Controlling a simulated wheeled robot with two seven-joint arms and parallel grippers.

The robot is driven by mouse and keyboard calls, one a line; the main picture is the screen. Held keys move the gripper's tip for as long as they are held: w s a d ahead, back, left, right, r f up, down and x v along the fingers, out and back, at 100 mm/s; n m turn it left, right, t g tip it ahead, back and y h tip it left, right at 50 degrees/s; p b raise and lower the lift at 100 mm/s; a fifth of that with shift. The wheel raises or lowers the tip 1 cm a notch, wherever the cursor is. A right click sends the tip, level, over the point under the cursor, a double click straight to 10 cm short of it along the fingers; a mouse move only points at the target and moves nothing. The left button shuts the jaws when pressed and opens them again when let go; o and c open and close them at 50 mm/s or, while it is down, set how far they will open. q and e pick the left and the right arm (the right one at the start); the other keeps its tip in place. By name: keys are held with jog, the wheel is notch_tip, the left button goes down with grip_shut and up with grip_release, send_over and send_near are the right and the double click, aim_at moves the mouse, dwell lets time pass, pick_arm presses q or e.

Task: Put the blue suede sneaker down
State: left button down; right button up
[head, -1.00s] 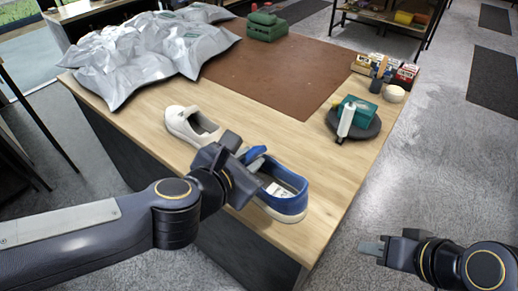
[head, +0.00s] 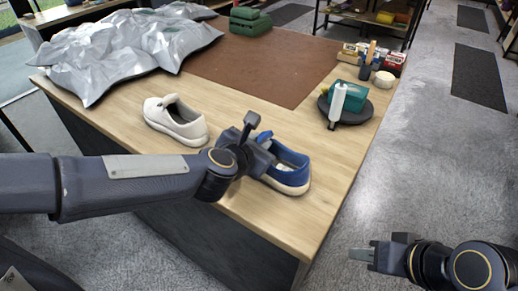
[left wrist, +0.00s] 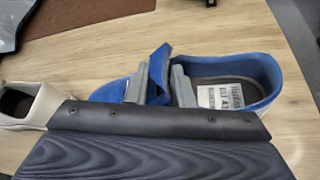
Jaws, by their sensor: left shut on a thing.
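The blue suede sneaker (head: 291,171), with a white sole, is upright near the front edge of the wooden table (head: 245,208). It looks level; I cannot tell whether its sole touches the wood. My left gripper (head: 256,140) is shut on the blue tongue of the sneaker. In the left wrist view its two grey fingers (left wrist: 160,84) pinch the tongue (left wrist: 158,72), and a white label shows inside the shoe (left wrist: 225,75). The gripper body hides part of the near side. My right gripper (head: 362,254) is off the table at lower right, its finger gap unclear.
A white sneaker (head: 177,120) stands left of the blue one. Grey plastic bags (head: 120,48) and a brown mat (head: 262,70) lie behind. A dark round stand (head: 350,114) with a white bottle (head: 337,101) and a teal box (head: 349,95) is at right. Bare wood lies between.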

pick_arm(q)
jog(key=c, duration=1.3)
grip_release()
jog(key=shift+f, duration=0.1)
jog(key=shift+o, duration=0.2)
jog(key=s+a+r+m+h+p, duration=0.1)
jog(key=s+a+r+m+p, duration=0.1)
jog(key=s+a+r+m, duration=0.3)
jog(key=s+a+r+m+h+p, duration=0.1)
jog(key=s+a+r+m+p, duration=0.15)
jog(key=s, duration=0.35)
jog(key=s+a+f+m+g+y, duration=0.1)
jog(key=s+a+f+m+g, duration=0.2)
jog(key=s+a+m, duration=0.3)
jog(key=s+a+f+m+g+y, duration=0.2)
jog(key=s+a+f+m, duration=0.4)
jog(key=m, duration=0.6)
jog(key=shift+s+a+g, duration=0.5)
jog(key=shift+s+a, duration=0.1)
jog(key=shift+s, duration=0.25)
